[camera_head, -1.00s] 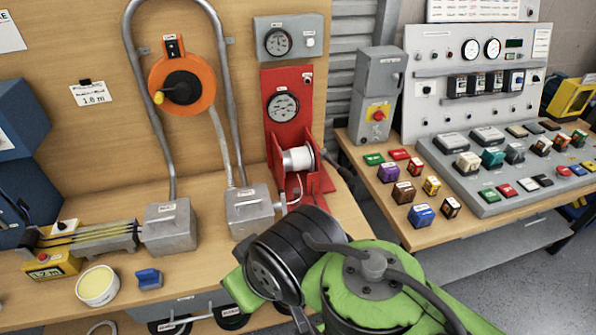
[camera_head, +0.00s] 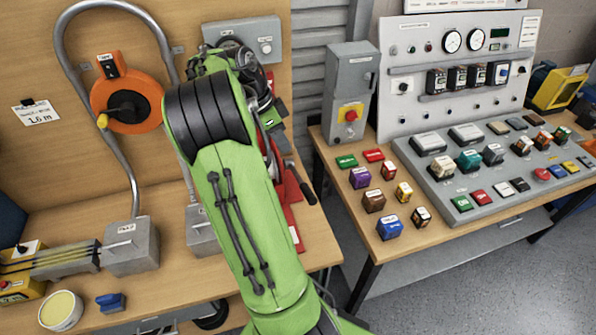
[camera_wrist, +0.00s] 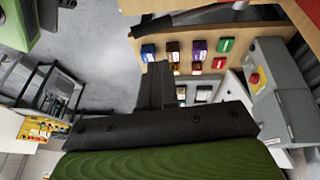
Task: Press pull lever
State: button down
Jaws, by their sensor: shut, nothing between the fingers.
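The pull lever, which I take to be the dark handle (camera_head: 301,186), sticks out at the right side of the red winch stand (camera_head: 294,215). My arm covers most of the stand, including its gauge and spool. In the wrist view my gripper (camera_wrist: 154,66) is shut and empty, its dark fingers together. The gripper is mostly hidden behind my arm in the head view. A dark bar (camera_wrist: 185,17) crosses the top of the wrist view near the wooden bench edge; I cannot tell whether it is the lever. I see no contact with the gripper.
To the right, a second bench holds coloured blocks (camera_head: 374,200), a grey box with a red knob (camera_head: 350,115) and a gauge panel (camera_head: 455,75). An orange reel (camera_head: 127,105) hangs left of my arm. A floor gap separates the benches.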

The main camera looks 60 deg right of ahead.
jog(key=b, duration=0.3)
send_near(307, 190)
jog(key=x, duration=0.6)
jog(key=shift+d+f, duration=0.1)
jog(key=shift+f, duration=0.2)
